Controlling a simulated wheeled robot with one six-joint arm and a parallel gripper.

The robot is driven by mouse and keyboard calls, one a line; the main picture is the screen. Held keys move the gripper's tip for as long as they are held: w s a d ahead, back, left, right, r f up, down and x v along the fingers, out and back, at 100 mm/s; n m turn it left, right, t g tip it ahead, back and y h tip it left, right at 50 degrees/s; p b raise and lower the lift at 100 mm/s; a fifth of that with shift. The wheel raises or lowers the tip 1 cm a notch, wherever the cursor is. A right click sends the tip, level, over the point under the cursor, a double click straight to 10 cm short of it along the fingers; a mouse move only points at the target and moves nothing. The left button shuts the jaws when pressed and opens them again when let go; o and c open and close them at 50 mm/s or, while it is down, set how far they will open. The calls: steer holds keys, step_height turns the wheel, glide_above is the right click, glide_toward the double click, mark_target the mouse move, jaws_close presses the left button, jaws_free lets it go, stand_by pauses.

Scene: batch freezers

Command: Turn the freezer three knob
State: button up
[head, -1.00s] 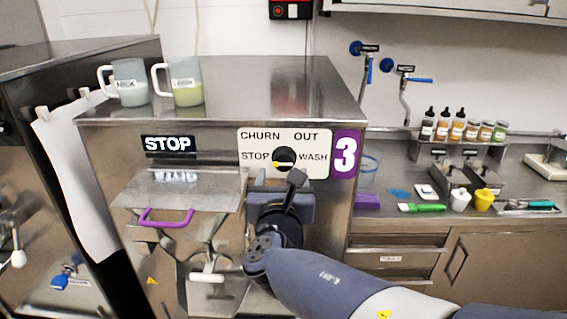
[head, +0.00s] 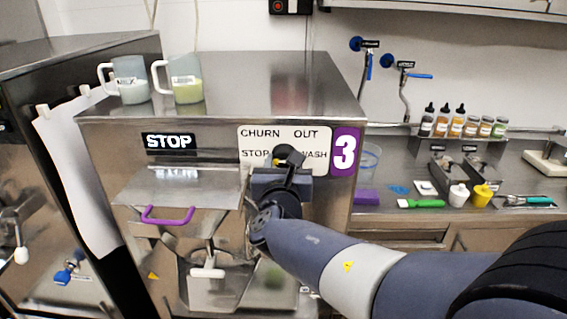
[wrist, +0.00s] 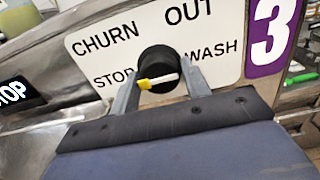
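The freezer three knob (wrist: 156,58) is a black round knob with a white pointer bar whose yellow end points left toward STOP. It sits on the white plate (wrist: 85,55) marked CHURN, OUT, STOP and WASH. In the head view the knob (head: 284,152) is partly hidden by my gripper (head: 283,172). In the wrist view my gripper (wrist: 157,80) is open, with one finger on each side of the knob's lower part. I cannot tell whether the fingers touch it. The freezer display (head: 169,141) reads STOP.
A purple handle (head: 167,216) and a steel chute are on the freezer front, left of my arm. Two mugs (head: 130,82) (head: 186,80) stand on the freezer top. A counter with bottles (head: 460,122) and cups lies to the right.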

steer(key=c, duration=0.5)
steer(key=shift+b, duration=0.45)
steer(key=m+b, duration=0.1)
steer(key=b, duration=0.1)
steer(key=m+b, duration=0.1)
steer(key=b, duration=0.1)
steer(key=shift+f+m, duration=0.25)
steer(key=shift+m, duration=0.15)
steer(key=m+b, duration=0.5)
steer(key=b, duration=0.2)
steer(key=m+b, duration=0.3)
steer(key=b, duration=0.1)
steer(key=shift+r+m, duration=0.25)
steer(key=shift+m, duration=0.15)
steer(key=shift+r, duration=0.1)
steer(key=o, duration=1)
